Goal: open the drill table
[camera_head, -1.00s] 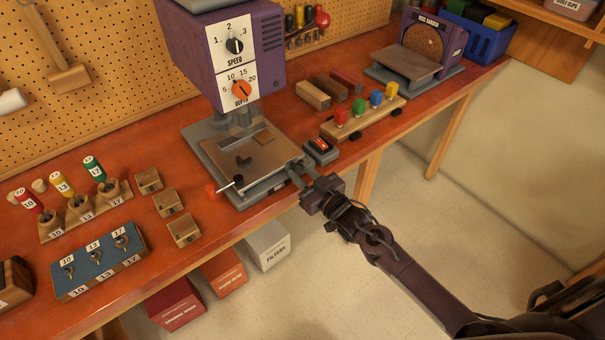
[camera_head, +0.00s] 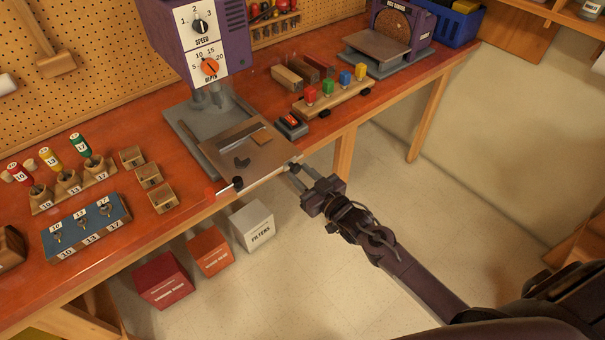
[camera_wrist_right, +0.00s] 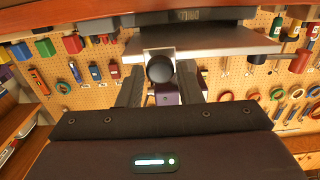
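The drill press (camera_head: 205,60) stands on the red bench, with a purple head and speed and depth dials. Its drill table (camera_head: 262,158), a flat tan-grey plate, is slid out from the grey base (camera_head: 185,125) and overhangs the bench's front edge. The right wrist view shows the knob (camera_wrist_right: 160,69) between the two fingers, below the plate's edge. My left gripper is not in view.
Bins (camera_head: 252,226) stand under the bench. The floor in front is clear.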

